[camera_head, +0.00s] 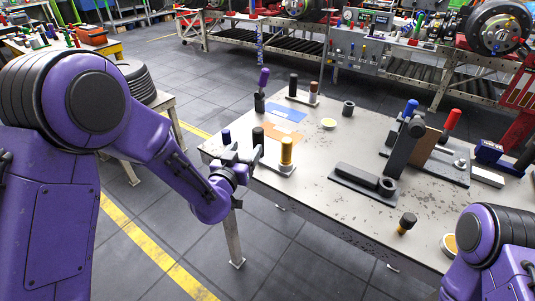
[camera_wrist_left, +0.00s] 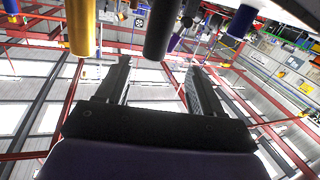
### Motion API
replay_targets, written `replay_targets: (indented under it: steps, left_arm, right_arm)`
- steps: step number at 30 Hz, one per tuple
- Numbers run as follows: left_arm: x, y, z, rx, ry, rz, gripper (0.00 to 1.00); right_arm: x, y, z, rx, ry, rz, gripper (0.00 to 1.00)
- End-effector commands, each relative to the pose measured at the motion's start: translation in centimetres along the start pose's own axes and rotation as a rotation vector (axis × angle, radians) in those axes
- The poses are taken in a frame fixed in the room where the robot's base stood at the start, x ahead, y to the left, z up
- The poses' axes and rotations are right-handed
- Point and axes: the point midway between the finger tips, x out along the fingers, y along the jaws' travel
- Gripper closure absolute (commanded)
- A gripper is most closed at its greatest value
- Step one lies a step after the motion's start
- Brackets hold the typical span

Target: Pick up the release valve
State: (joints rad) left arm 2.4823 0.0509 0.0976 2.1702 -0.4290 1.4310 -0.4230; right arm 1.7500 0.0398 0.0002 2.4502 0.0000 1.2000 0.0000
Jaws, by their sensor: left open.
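I cannot tell which thing is the release valve. At the near left corner of the table, a row of upright cylinders stands by a small grey base (camera_head: 272,168): a blue one (camera_head: 226,136), a black one (camera_head: 258,138) and a yellow one (camera_head: 287,152). My left gripper (camera_head: 240,154) is close to this row, open and empty. In the left wrist view its two fingers (camera_wrist_left: 158,80) are apart, pointing toward the black cylinder (camera_wrist_left: 162,30). The yellow cylinder (camera_wrist_left: 82,25) is left of it and a blue one (camera_wrist_left: 242,20) right. My right gripper is out of view.
The grey table (camera_head: 335,150) also holds a purple-handled tool (camera_head: 262,80), a blue sheet (camera_head: 286,112), a grey block with a ring (camera_head: 363,183), a fixture with a red handle (camera_head: 450,122) and a black knob (camera_head: 407,222). The table's middle is partly clear.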

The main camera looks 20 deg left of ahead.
Motion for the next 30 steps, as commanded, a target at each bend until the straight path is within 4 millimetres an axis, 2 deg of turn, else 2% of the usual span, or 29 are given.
replay_targets:
  steps: [1,4,9,11,19,22,28,29,30]
  left_arm:
    - [0.6,0.5,-1.1,0.047,0.036,0.02,0.33]
    - [2.0,0.6,-1.6,0.085,0.049,0.026,0.33]
    - [4.9,0.6,-1.6,0.084,0.046,0.023,0.33]
    - [5.5,0.5,-1.6,0.083,0.046,0.022,0.33]
    - [9.9,0.8,-1.6,0.082,0.044,0.02,0.33]
    - [10.7,0.7,-1.5,0.082,0.043,0.019,0.33]
    - [10.9,0.7,-1.3,0.082,0.043,0.02,0.33]
    - [10.9,0.8,-1.3,0.082,0.043,0.02,0.36]
    - [10.9,0.8,-1.3,0.082,0.043,0.02,0.49]
  right_arm:
    - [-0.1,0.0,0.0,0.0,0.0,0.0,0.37]
    - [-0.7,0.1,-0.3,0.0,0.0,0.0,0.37]
    - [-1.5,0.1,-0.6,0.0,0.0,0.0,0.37]
    - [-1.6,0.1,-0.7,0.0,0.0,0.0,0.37]
    - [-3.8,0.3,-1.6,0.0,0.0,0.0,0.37]
    - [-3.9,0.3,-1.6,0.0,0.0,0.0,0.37]
    - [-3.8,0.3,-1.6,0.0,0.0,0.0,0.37]
    - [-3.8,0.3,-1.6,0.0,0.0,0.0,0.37]
    - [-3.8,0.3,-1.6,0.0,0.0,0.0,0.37]
